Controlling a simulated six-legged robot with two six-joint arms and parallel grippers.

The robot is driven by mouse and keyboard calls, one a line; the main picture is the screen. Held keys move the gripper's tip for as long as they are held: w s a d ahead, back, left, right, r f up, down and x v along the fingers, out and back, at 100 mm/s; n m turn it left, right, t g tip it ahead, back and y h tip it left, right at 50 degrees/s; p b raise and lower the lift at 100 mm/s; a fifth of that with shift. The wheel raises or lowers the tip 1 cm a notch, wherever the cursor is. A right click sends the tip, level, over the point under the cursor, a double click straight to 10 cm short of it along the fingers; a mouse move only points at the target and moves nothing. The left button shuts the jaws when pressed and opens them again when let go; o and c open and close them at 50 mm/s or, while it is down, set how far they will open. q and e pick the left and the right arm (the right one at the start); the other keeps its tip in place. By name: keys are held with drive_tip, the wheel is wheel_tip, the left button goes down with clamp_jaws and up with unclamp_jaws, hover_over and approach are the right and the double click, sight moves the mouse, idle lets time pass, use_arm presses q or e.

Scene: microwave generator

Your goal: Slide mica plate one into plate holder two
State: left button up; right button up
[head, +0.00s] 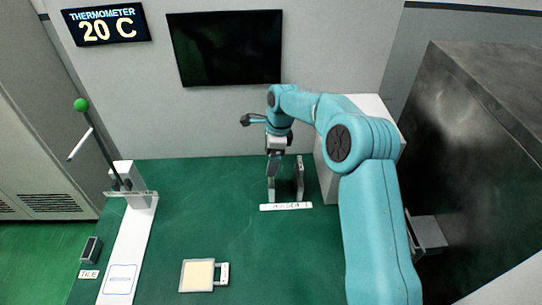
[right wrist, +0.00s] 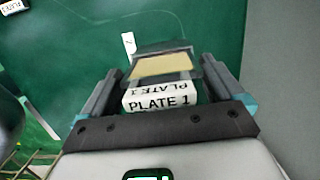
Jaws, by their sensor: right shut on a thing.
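Mica plate one (right wrist: 160,66) is a tan sheet with a dark border and a white "PLATE 1" label. In the right wrist view it sits between the fingers of my right gripper (right wrist: 162,75), which is shut on it. In the head view my right gripper (head: 277,160) is at the back of the green table, by two grey uprights (head: 299,182) behind a white holder label (head: 286,206). The label's number is hard to read, seemingly 1. I cannot tell whether the plate touches the uprights. My left gripper is not in view.
Another tan plate (head: 199,274) with a white label lies at the table's front. A lever stand (head: 122,178) with a green knob is at the left. A small dark block (head: 91,249) sits beside it. A large dark cabinet (head: 480,150) stands right. The table's middle is clear.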

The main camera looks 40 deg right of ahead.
idle(0.4)
drive_tip(key=shift+f+b, duration=1.95)
drive_tip(key=shift+f, duration=1.2)
drive_tip(key=o, duration=1.7)
drive_tip(key=shift+c, duration=0.2)
drive_tip(key=shift+s+a+f, duration=0.1)
wheel_tip(320, 180, up, 17)
drive_tip(key=s+d+p, duration=0.1)
drive_tip(key=d+p, duration=0.1)
drive_tip(key=p, duration=0.5)
drive_tip(key=shift+d+f, duration=0.15)
